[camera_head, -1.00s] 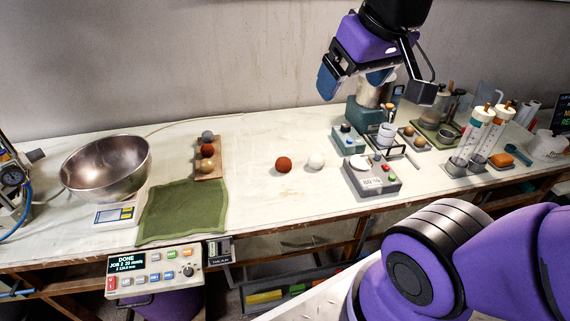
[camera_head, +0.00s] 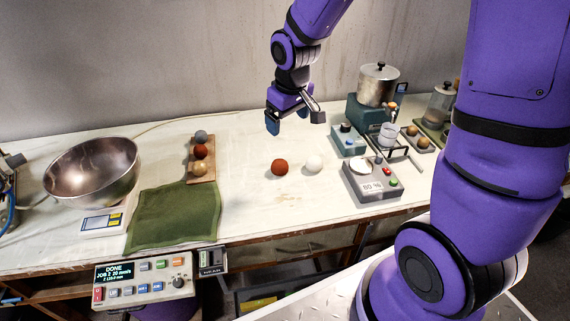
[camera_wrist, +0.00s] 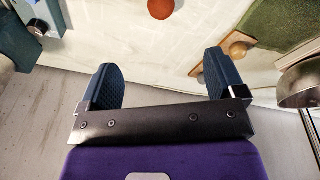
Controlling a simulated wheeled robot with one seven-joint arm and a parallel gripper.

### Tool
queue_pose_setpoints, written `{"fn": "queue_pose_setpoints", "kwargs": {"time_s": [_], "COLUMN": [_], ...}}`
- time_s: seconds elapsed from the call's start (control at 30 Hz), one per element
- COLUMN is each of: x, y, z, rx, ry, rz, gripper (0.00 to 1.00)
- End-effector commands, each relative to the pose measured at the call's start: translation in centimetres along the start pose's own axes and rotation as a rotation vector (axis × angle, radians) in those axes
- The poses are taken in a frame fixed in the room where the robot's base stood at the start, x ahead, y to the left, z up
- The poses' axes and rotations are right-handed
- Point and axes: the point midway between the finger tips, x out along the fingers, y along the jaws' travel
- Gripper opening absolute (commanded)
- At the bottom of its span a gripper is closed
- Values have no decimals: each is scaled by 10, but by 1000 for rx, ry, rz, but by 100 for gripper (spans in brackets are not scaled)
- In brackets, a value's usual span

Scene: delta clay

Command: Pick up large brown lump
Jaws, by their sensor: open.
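A large reddish-brown lump (camera_head: 280,167), round like a ball, sits on the white table covering, just left of a white lump (camera_head: 313,163). The brown lump also shows at the top edge of the wrist view (camera_wrist: 161,8), partly cut off. My gripper (camera_head: 295,119) is above the table, behind the brown lump and apart from it, pointing down. In the wrist view my gripper (camera_wrist: 161,78) has its two blue fingers wide apart with nothing between them.
A wooden board (camera_head: 206,168) holds grey, red-brown and tan balls at left, beside a green cloth (camera_head: 175,217). A metal bowl (camera_head: 92,168) stands farther left. A scale (camera_head: 372,182) and a pot (camera_head: 378,86) stand right. The table around the brown lump is mostly clear.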

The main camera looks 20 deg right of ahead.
Motion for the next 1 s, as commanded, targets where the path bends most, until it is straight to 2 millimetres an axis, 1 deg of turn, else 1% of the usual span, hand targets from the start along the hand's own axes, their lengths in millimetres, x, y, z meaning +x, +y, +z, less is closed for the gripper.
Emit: {"fn": "queue_pose_setpoints", "kwargs": {"time_s": [0.03,0.1,0.2,0.3,0.4,0.57,0.8,0.9,1.0], "x": [18,37,61,78,89,100,131,142,148], "y": [-3,-6,-12,-16,-19,-21,-24,-24,-24], "z": [-4,-8,-12,-15,-17,-17,-15,-14,-14], "rx": [-14,-30,-50,-64,-73,-78,-79,-77,-77], "ry": [-17,-27,-40,-47,-51,-55,-56,-55,-54], "rz": [-14,-29,-50,-66,-76,-82,-82,-82,-82], "gripper": [89,89,89,89,89,89,89,89,89]}}
